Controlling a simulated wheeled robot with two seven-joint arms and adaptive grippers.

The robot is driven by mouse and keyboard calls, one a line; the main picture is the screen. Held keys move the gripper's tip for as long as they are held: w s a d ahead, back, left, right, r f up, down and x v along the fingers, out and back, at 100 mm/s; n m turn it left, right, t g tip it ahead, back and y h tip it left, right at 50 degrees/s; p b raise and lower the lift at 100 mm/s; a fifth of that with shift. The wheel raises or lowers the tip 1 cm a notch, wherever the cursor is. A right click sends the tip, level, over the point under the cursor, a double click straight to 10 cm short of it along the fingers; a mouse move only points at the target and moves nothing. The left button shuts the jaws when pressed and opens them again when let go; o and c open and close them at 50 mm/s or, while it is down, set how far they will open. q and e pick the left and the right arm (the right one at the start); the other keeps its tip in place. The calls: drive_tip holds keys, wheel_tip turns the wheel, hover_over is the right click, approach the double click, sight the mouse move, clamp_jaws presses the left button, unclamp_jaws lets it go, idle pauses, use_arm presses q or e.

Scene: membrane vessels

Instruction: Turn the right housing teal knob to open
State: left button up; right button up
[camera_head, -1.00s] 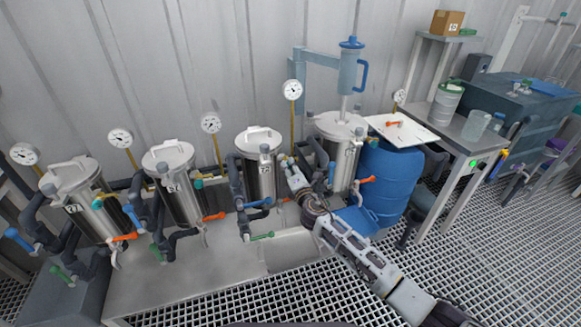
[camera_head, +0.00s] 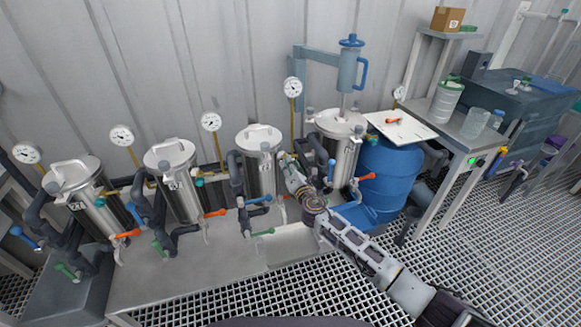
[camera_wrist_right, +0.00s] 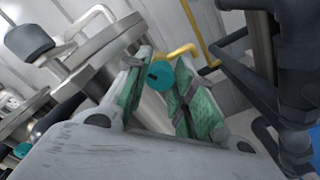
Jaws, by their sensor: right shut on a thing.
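The teal knob (camera_wrist_right: 160,74) shows end-on in the right wrist view, with a dark slot on its face. It sits between the green-padded fingers of my right gripper (camera_wrist_right: 163,82), which is shut on it. In the head view, my right gripper (camera_head: 287,161) reaches in between the third metal housing (camera_head: 260,165) and the rightmost housing (camera_head: 341,135). There the knob is mostly hidden by the gripper. My left gripper is not in view.
Other metal housings (camera_head: 179,180) stand to the left, with blue, orange and green valve handles and dark pipes close by. A blue barrel (camera_head: 392,180) stands right of the rightmost housing. A brass pipe (camera_wrist_right: 180,52) runs near the fingers. The grating floor in front is clear.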

drive_tip(key=o, duration=0.9)
drive_tip(key=shift+s+a+f, duration=0.15)
drive_tip(key=shift+a+f, duration=0.05)
drive_tip(key=shift+f, duration=0.05)
drive_tip(key=shift+c, duration=0.2)
drive_tip(key=shift+o, duration=1)
drive_tip(key=shift+d+r, duration=0.1)
drive_tip(key=shift+s+d, duration=0.1)
drive_tip(key=v, duration=1.1)
drive_tip(key=shift+s, duration=0.3)
